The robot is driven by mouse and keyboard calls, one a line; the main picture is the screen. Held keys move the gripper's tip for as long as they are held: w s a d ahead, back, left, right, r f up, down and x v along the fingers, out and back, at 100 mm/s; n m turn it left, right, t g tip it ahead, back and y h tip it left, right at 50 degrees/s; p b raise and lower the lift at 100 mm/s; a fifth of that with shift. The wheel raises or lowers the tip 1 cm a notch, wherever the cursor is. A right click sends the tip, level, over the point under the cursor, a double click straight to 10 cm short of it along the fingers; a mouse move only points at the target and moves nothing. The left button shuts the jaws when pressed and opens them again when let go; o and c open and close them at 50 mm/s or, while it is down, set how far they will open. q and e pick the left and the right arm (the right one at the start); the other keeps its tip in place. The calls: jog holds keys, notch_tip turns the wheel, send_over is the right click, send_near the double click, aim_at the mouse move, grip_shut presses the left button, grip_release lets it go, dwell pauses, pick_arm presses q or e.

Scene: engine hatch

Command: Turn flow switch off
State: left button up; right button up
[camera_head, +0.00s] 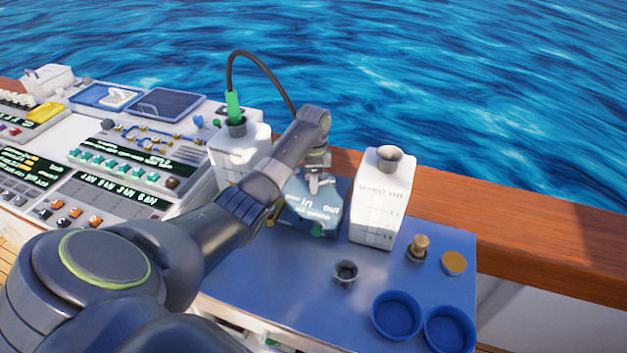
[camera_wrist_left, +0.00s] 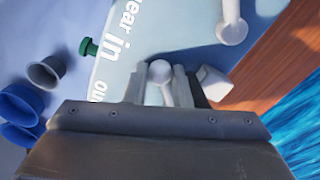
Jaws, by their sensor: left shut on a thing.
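The blue box (camera_head: 313,214) with white lettering stands on the blue bench top. It shows as a pale panel with lettering in the left wrist view (camera_wrist_left: 115,68). My left gripper (camera_head: 318,186) reaches the top of this box. In the left wrist view its two fingers (camera_wrist_left: 160,88) are shut on a white rounded handle (camera_wrist_left: 160,72), which looks like the flow switch. A second white lever (camera_wrist_left: 231,28) is apart from the fingers. A small green knob (camera_wrist_left: 89,47) sticks out of the box's side. The fingers hide part of the gripped handle.
White canisters stand right (camera_head: 382,205) and left (camera_head: 236,150) of the box; a hose rises from the left one. Blue cups (camera_head: 397,316), a dark cup (camera_head: 345,272) and a cork-like stopper (camera_head: 419,245) occupy the bench. A control panel (camera_head: 125,150) lies left, a wooden rail (camera_head: 540,225) behind.

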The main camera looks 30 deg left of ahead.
aim_at(325, 196)
pick_arm(q)
jog(key=shift+s+d+r+n+p, duration=0.1)
jog(key=shift+r+n+p, duration=0.15)
jog(key=shift+p, duration=0.4)
grip_shut()
grip_release()
jog(key=d+n+p, duration=0.1)
jog(key=n+p, duration=0.1)
jog(key=p, duration=0.1)
jog(key=d+n+p, duration=0.1)
jog(key=n+p, duration=0.1)
jog(key=p, duration=0.1)
jog(key=shift+s, duration=0.3)
jog(key=d+n+p, duration=0.1)
jog(key=n+p, duration=0.1)
jog(key=n, duration=0.1)
jog(key=shift+d, duration=0.15)
grip_shut()
jog(key=shift+w+d+f+n+p, duration=0.15)
jog(key=shift+d+n+p, duration=0.1)
jog(key=shift+n+p, duration=0.3)
jog(key=o, duration=1)
grip_release()
jog(key=shift+c, duration=0.2)
